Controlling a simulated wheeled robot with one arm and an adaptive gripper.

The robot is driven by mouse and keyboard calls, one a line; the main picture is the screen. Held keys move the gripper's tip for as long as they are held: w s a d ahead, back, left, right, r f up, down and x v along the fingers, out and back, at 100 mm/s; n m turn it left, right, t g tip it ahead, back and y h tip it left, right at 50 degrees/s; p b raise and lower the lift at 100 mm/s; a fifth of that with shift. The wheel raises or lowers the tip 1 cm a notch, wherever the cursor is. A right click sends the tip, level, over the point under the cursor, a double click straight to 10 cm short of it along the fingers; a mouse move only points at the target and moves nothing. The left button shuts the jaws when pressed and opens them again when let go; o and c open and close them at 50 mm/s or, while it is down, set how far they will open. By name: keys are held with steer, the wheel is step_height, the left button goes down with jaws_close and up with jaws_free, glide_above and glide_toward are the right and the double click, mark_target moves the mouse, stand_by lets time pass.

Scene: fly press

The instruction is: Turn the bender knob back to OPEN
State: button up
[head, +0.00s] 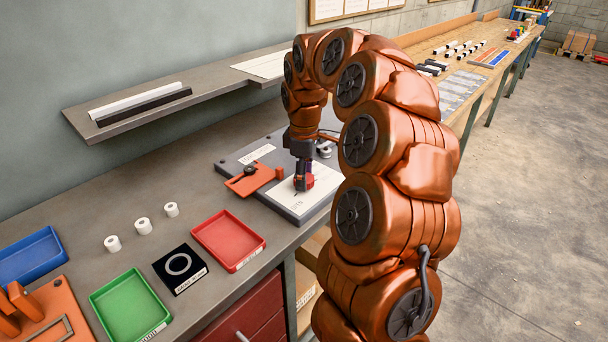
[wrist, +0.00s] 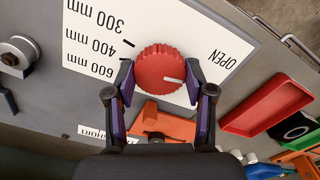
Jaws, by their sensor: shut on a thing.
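The bender knob (wrist: 157,66), red, round and ridged, sits on a white label plate (wrist: 105,30) in the wrist view. The plate reads 300 mm, 400 mm and 600 mm on the left and OPEN on the right. The knob's white line points right and slightly down, toward the OPEN side, below the word. My gripper (wrist: 159,82) is shut on the knob, one finger on each side. In the head view the red knob (head: 304,183) shows under my gripper (head: 303,172); its line cannot be read there.
An orange block (head: 254,178) is beside the knob on the grey bender base (head: 232,162). A red tray (head: 229,239), green tray (head: 130,306), blue tray (head: 30,257) and several white rollers (head: 143,226) stand on the bench at left. A shelf (head: 130,118) runs along the wall above.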

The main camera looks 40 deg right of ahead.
steer(key=o, duration=1.2)
steer(key=shift+c, duration=0.2)
steer(key=shift+r, duration=0.1)
step_height(320, 180, up, 12)
stand_by(0.4)
